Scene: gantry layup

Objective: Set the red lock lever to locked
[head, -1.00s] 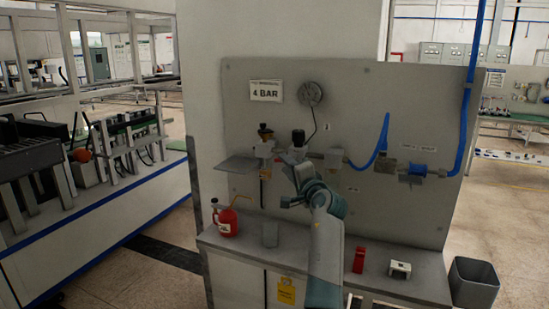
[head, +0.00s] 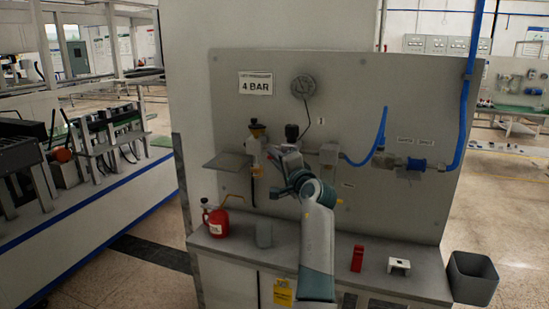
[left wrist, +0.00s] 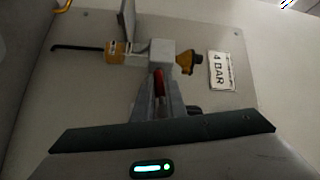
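A thin red bar (left wrist: 158,80), likely the lock lever, shows in the left wrist view against the grey valve block (left wrist: 156,52). My left gripper (left wrist: 159,92) has its grey fingers right at the red bar, with the bar seeming to lie between them. Whether they are closed on it I cannot tell. In the head view my left gripper (head: 275,153) is at the panel, beside the unit with a yellow and black top (head: 257,130). It hides the lever there. My right gripper is in neither view.
A black-knobbed unit (head: 291,132) sits just right of my gripper on the panel (head: 350,100). Blue hose (head: 375,140) runs further right. The bench below holds a red can (head: 217,222), a grey cup (head: 264,234), a red block (head: 357,258) and a white bracket (head: 399,265).

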